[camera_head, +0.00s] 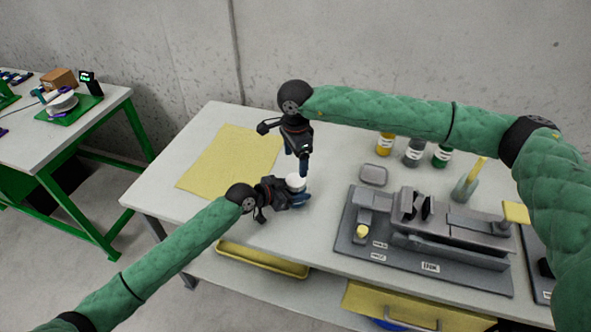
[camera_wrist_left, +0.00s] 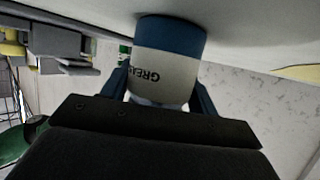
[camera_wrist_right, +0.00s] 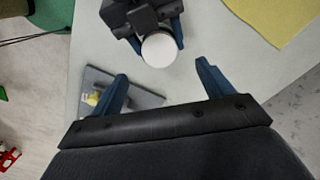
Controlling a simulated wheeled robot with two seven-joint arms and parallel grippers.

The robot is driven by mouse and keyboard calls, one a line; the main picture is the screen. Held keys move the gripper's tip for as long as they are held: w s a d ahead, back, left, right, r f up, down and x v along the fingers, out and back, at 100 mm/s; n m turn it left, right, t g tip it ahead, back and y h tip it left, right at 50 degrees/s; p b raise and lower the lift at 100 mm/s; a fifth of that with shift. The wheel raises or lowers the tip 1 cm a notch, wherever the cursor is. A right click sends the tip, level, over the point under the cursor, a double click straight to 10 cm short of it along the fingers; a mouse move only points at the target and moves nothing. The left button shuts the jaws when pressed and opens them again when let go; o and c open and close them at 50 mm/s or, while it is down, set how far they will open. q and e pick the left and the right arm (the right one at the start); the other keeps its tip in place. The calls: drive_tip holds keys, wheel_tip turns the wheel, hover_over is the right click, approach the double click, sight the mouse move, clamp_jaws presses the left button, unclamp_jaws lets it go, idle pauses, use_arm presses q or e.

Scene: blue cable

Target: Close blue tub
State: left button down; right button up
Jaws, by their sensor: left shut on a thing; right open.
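My left gripper (camera_head: 299,198) is shut on the tub from the side, low at the table. My right gripper (camera_head: 303,172) is open and points down just above and behind the tub. In the right wrist view the white lid (camera_wrist_right: 159,50) lies ahead of the open fingers (camera_wrist_right: 160,90), apart from them.
A yellow mat (camera_head: 228,160) lies at the left of the table. A grey fixture (camera_head: 440,240) stands at the right, with a small grey tray (camera_head: 374,174) behind it. Yellow, grey and green tubs (camera_head: 414,152) stand along the back.

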drive_tip(key=shift+r, duration=2.05)
use_arm(q)
drive_tip(key=shift+c, duration=1.6)
unclamp_jaws()
drive_tip(key=shift+a, duration=0.15)
use_arm(e)
drive_tip(key=shift+f, duration=0.1)
use_arm(q)
drive_tip(key=shift+s+a+r, duration=0.15)
drive_tip(key=shift+s+a, duration=0.05)
drive_tip(key=shift+a, duration=0.1)
drive_tip(key=b+v, duration=0.2)
drive_tip(key=v, duration=0.3)
drive_tip(key=shift+s+a, duration=0.1)
drive_tip(key=shift+v, duration=0.8)
drive_tip(key=shift+r, duration=0.1)
use_arm(e)
wheel_tip(320, 180, down, 2)
drive_tip(key=shift+f, duration=0.15)
